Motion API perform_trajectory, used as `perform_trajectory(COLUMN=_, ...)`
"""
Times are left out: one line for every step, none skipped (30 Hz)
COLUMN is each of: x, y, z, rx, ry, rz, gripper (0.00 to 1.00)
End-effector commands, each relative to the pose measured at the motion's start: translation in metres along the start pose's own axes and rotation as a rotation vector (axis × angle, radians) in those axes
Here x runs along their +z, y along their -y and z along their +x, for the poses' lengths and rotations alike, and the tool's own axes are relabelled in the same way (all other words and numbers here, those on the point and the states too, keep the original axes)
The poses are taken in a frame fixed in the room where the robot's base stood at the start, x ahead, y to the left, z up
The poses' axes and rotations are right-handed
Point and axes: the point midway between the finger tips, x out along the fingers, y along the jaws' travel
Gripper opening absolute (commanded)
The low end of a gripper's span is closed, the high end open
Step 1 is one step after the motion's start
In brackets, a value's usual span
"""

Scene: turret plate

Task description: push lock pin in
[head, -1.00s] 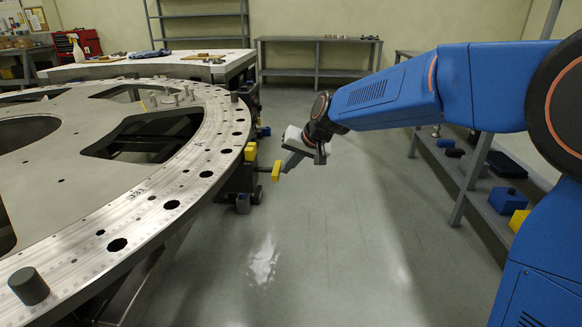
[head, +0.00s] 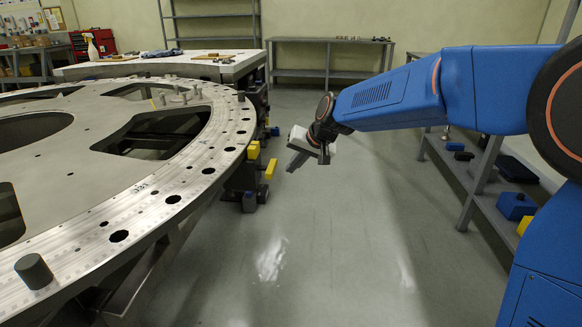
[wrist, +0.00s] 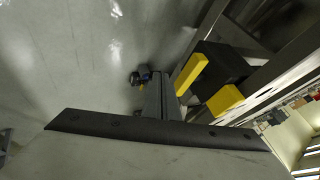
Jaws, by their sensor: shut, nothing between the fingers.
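The turret plate (head: 150,190), a large grey ring with holes, fills the left of the head view. At its right edge, a dark block (head: 243,178) carries an upper yellow piece (head: 253,149) and a lower yellow bar (head: 270,168), which looks like the lock pin's handle. Both yellow pieces also show in the wrist view, the bar (wrist: 190,74) and the other piece (wrist: 226,100). My gripper (head: 293,165) is shut and empty, just right of the yellow bar with a small gap. In the wrist view its fingers (wrist: 160,97) point up beside the bar. The pin's shaft is not clearly visible.
Open floor (head: 330,240) lies below and right of my gripper. A grey shelf (head: 480,185) with blue and yellow items stands at the right. A workbench (head: 160,66) stands behind the plate. A dark peg (head: 34,270) stands on the plate's near rim.

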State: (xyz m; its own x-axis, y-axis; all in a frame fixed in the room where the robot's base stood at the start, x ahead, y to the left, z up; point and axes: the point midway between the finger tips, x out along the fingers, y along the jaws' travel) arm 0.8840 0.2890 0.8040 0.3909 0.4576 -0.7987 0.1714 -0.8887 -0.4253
Motion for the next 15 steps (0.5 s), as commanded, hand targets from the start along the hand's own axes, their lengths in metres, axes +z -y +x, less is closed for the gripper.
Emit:
perform_trajectory(x=-0.001, y=-0.001, z=-0.004, rx=0.0, ry=-0.001, rz=0.0, gripper=0.0)
perform_trajectory(x=-0.001, y=-0.001, z=-0.009, rx=0.0, ry=-0.002, rz=0.0, gripper=0.0)
perform_trajectory(x=-0.001, y=-0.001, z=-0.015, rx=0.0, ry=-0.001, rz=0.0, gripper=0.0)
perform_trajectory(x=-0.001, y=-0.001, z=-0.02, rx=0.0, ry=-0.002, rz=0.0, gripper=0.0)
perform_trajectory(x=-0.001, y=-0.001, z=-0.024, rx=0.0, ry=-0.002, rz=0.0, gripper=0.0)
perform_trajectory(x=-0.001, y=-0.001, z=-0.03, rx=0.0, ry=-0.002, rz=0.0, gripper=0.0)
perform_trajectory(x=-0.001, y=-0.001, z=-0.035, rx=0.0, ry=-0.001, rz=0.0, gripper=0.0)
perform_trajectory(x=-0.001, y=-0.001, z=-0.04, rx=0.0, ry=-0.002, rz=0.0, gripper=0.0)
perform_trajectory(x=-0.001, y=-0.001, z=-0.047, rx=0.0, ry=-0.002, rz=0.0, gripper=0.0)
perform_trajectory(x=-0.001, y=-0.001, z=-0.052, rx=0.0, ry=-0.002, rz=0.0, gripper=0.0)
perform_trajectory(x=-0.001, y=-0.001, z=-0.057, rx=0.0, ry=-0.002, rz=0.0, gripper=0.0)
perform_trajectory(x=-0.001, y=-0.001, z=-0.064, rx=0.0, ry=-0.002, rz=0.0, gripper=0.0)
perform_trajectory(x=-0.001, y=-0.001, z=-0.068, rx=0.0, ry=-0.002, rz=0.0, gripper=0.0)
perform_trajectory(x=-0.001, y=-0.001, z=-0.073, rx=0.0, ry=-0.002, rz=0.0, gripper=0.0)
perform_trajectory(x=-0.001, y=-0.001, z=-0.079, rx=0.001, ry=-0.002, rz=0.0, gripper=0.0)
